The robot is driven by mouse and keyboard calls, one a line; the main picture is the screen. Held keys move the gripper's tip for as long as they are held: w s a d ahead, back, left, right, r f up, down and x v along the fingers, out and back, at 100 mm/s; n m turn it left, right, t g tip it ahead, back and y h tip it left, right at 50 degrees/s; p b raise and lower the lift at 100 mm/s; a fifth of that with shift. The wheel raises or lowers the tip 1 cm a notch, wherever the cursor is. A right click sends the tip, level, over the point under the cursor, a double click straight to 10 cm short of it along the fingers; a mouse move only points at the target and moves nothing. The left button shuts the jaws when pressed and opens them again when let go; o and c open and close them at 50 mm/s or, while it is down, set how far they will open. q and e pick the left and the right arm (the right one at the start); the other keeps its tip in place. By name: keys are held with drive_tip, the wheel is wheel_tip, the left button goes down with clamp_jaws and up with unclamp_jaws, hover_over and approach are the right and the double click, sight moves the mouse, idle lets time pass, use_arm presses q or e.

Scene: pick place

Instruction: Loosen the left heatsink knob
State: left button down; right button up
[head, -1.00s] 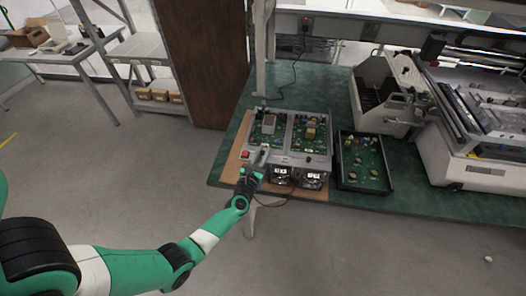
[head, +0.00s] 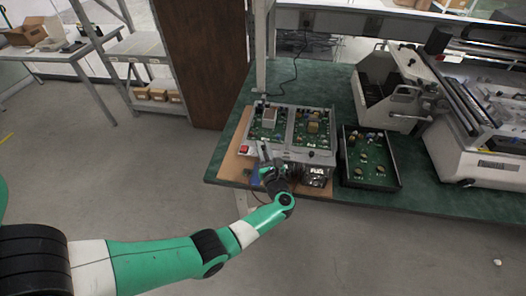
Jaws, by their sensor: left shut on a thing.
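The open electronics unit (head: 331,157) lies on the green-topped table, with two green circuit boards showing inside. Its left board (head: 258,131) carries a grey block. My left gripper (head: 264,153) is at the front left edge of the unit, its fingers pointing away from me. It is shut on a small part there, at the place of the left heatsink knob. The knob is hidden between the fingers and too small to make out. My wrist covers the left fan block; the right fan block (head: 316,175) still shows. My right gripper is out of view.
A red button (head: 244,150) is just left of the gripper. A black tray (head: 369,181) with a green board lies right of the unit. Large machines (head: 480,150) fill the table's right side. A brown mat (head: 232,168) lies under the unit.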

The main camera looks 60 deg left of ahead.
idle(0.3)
use_arm(q)
drive_tip(key=c, duration=0.8)
unclamp_jaws()
drive_tip(key=shift+o, duration=0.2)
drive_tip(key=s+d+p, duration=0.1)
drive_tip(key=s+d, duration=0.1)
drive_tip(key=d, duration=0.9)
drive_tip(key=shift+d, duration=0.2)
